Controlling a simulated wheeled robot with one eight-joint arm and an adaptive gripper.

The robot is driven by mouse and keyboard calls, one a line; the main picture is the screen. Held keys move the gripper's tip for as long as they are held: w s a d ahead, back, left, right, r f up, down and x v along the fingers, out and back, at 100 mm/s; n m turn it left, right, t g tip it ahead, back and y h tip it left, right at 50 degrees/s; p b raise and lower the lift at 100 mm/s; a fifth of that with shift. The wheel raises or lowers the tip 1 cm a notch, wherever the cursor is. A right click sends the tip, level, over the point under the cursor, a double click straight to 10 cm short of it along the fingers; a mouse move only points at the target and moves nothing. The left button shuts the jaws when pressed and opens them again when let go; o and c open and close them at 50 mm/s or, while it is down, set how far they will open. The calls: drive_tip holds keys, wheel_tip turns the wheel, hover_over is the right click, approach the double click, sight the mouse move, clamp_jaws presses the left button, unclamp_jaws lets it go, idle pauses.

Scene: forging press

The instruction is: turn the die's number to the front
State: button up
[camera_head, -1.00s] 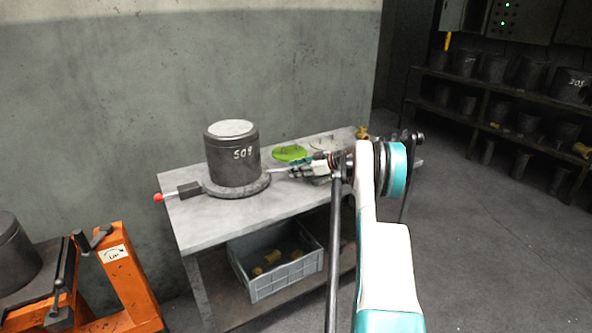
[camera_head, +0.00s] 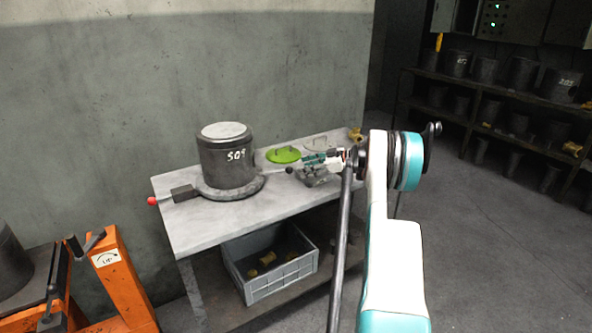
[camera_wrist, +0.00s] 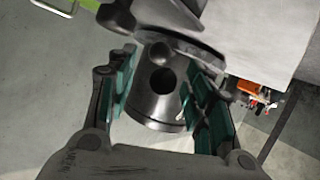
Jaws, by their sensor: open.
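The die (camera_head: 227,172) is a dark cylinder with a light top, standing upright on a round turntable (camera_head: 238,193) on the table. Its white number 509 faces the head camera, slightly right of the die's middle. A bar with a red knob (camera_head: 152,201) sticks out left from the turntable; a thin rod with a dark ball (camera_head: 289,170) points right. My gripper (camera_head: 308,164) is right of the die, apart from it.
A green lid (camera_head: 284,155) lies on the table (camera_head: 200,228) behind the ball. A grey crate (camera_head: 282,284) with brass-coloured parts is on the lower shelf. An orange trolley (camera_head: 122,285) stands at left, racks (camera_head: 480,108) at right. The tabletop's front left is clear.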

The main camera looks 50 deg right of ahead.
drive_tip(key=shift+v, duration=1.95)
